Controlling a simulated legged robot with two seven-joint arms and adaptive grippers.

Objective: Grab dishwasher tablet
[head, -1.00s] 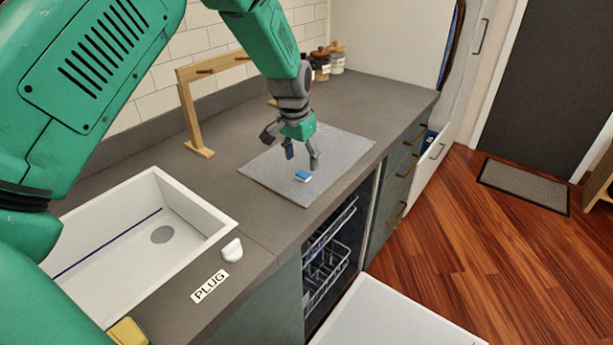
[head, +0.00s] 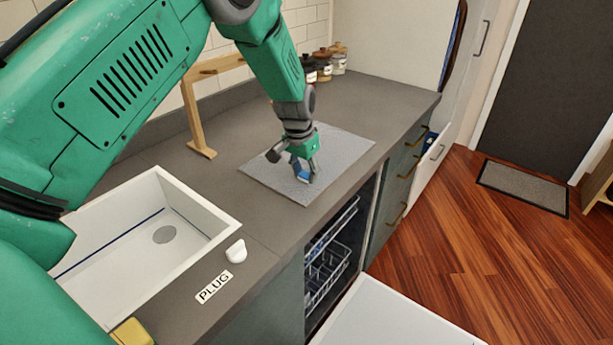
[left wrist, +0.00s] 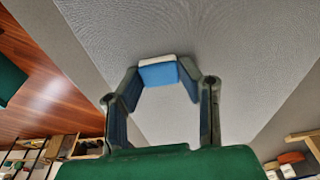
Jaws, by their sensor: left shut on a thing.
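The dishwasher tablet (left wrist: 158,72), a small blue block with a white edge, sits between the fingertips of my left gripper (left wrist: 160,78) in the left wrist view. In the head view my left gripper (head: 304,173) is low over the grey mat (head: 345,147) and shut on the tablet, which the fingers mostly hide. I cannot tell whether the tablet still touches the mat. My right gripper is not in view.
A white sink (head: 205,218) lies at left, with a white plug (head: 236,251) beside it. The dishwasher rack (head: 328,268) is under the counter, its white door (head: 385,318) open. A wooden stand (head: 193,112) and several jars (head: 325,63) stand at the back.

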